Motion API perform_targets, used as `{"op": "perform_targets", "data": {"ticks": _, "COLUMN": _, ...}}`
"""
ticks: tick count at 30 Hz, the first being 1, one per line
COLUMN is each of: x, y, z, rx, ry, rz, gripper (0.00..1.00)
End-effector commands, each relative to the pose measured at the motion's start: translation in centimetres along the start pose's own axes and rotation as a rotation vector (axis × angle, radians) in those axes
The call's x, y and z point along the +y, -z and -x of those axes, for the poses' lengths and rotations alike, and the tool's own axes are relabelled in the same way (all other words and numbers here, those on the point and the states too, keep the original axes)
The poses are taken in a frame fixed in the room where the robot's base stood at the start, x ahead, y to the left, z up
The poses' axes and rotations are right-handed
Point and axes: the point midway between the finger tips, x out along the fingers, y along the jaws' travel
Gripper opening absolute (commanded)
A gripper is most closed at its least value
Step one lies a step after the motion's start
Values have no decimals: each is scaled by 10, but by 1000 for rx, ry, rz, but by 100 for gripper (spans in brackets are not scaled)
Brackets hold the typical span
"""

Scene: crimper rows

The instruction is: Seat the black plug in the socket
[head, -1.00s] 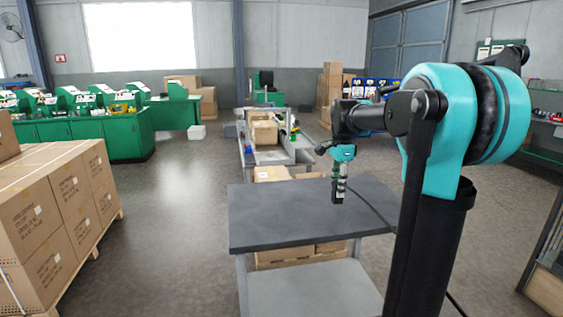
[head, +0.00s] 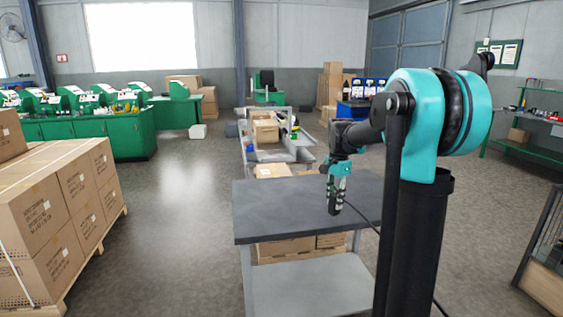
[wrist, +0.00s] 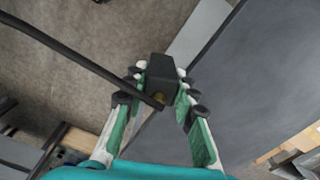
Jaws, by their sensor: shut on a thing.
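The black plug (wrist: 163,72) is a dark block between the fingertips of my gripper (wrist: 160,88) in the wrist view. My gripper is shut on it. A black cable (wrist: 65,47) runs across the upper left of the wrist view towards the plug; the joint between them is partly hidden by the fingers. In the head view my gripper (head: 336,198) points down, with its tip in front of the dark tabletop (head: 275,212). How high it stands above the table I cannot tell. I cannot make out a socket in either view.
The tabletop around my gripper is bare. The table's edge crosses the wrist view, with brown floor (wrist: 90,70) to its left. Boxes (head: 285,248) sit under the tabletop. Stacked cartons (head: 60,210) on a pallet stand at the left, with open floor between.

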Motion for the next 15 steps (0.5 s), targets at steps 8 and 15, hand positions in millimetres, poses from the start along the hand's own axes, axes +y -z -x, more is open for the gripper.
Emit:
{"op": "perform_targets", "data": {"ticks": 8, "x": -22, "y": 15, "z": -78, "rx": 0, "ry": 0, "rz": 390, "gripper": 0}}
{"op": "perform_targets", "data": {"ticks": 15, "x": -30, "y": 22, "z": -153, "rx": 0, "ry": 0, "rz": 781, "gripper": 0}}
